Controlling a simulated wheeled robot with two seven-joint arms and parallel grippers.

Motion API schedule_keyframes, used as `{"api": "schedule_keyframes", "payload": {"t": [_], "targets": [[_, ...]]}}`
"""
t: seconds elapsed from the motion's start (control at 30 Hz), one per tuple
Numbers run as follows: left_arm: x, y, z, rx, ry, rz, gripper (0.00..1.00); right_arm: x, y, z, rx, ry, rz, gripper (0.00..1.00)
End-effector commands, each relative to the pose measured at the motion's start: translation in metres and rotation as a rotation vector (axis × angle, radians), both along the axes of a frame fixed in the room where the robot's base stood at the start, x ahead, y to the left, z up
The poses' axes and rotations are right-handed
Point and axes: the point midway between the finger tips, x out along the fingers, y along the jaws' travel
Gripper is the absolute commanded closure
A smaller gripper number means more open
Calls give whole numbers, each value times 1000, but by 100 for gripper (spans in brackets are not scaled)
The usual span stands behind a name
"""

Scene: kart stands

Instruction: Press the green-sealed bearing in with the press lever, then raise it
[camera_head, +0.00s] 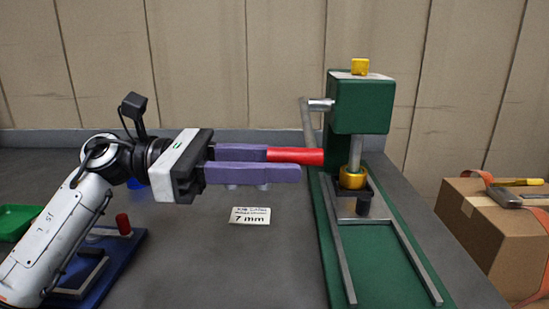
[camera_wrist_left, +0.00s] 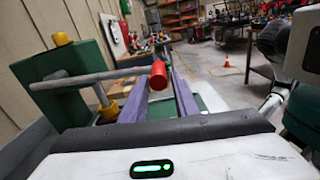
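The green press (camera_head: 360,107) stands right of centre, with a yellow cap and a vertical steel ram. The handle appears between or just above the fingers, with a gap visible. A brass-coloured ring (camera_head: 353,178) sits around the ram's lower end, above a dark cylinder (camera_head: 364,202). I cannot make out a green seal. My right gripper is not in view.
A card reading 7 mm (camera_head: 250,216) lies on the grey table. A blue stand (camera_head: 117,262) with a red knob and a green tray (camera_head: 14,222) are at left. A cardboard box (camera_head: 495,240) stands at right. The table's front middle is clear.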

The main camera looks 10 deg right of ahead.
Motion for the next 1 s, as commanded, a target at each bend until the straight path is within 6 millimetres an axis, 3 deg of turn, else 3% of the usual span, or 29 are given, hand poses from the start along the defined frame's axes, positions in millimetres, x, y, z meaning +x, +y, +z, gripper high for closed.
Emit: {"api": "schedule_keyframes", "payload": {"t": [0.43,0.8,1.0], "targets": [[3,8,3,-5,-3,6,63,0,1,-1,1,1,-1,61],[19,74,2,-4,-3,7,63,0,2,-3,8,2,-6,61],[24,96,2,-3,-2,4,63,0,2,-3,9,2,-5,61]]}}
